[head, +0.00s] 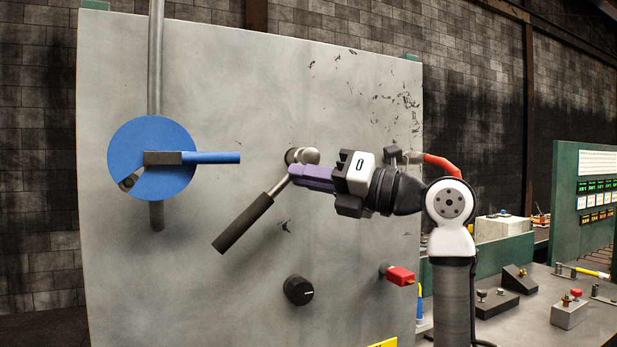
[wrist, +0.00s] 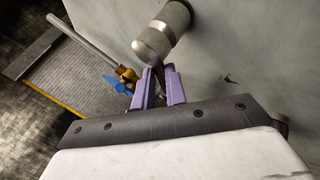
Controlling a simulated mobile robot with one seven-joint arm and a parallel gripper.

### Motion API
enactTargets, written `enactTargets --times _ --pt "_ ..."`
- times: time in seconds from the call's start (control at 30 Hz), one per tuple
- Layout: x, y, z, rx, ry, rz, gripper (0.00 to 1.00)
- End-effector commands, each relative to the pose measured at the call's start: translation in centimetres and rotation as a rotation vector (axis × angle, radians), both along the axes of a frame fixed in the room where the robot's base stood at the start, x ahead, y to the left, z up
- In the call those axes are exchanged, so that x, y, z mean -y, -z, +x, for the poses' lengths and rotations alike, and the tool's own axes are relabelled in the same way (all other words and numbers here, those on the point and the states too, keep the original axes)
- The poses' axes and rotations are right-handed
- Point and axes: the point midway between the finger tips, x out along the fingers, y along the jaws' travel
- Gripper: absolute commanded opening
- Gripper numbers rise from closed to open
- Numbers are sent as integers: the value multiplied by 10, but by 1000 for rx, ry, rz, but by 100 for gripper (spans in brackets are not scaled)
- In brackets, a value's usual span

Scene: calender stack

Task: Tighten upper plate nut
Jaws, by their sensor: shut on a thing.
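A lever with a round metal hub (head: 302,156) and a black grip (head: 243,222) stands out from the upper middle of the grey plate (head: 200,280). The lever slants down to the left. My gripper (head: 291,174) comes in from the right, its purple fingers closed at the lever's metal rod just below the hub. In the wrist view the hub (wrist: 160,35) lies just beyond the fingers (wrist: 160,82); the gripped part is mostly hidden. A small dark fitting (head: 396,154) with a red handle (head: 442,163) is behind my wrist. No label shows which part is the nut.
A blue disc (head: 150,132) with a blue handle is on the plate's left, by a vertical pole (head: 156,60). A black knob (head: 298,290) and red-ended fitting (head: 400,275) are lower. A bench (head: 535,325) with small blocks stands right.

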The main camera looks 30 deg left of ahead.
Motion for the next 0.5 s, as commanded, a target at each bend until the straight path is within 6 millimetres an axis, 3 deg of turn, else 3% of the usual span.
enactTargets --times 0.5 --pt "-1 0 -2 -61 0 51 0"
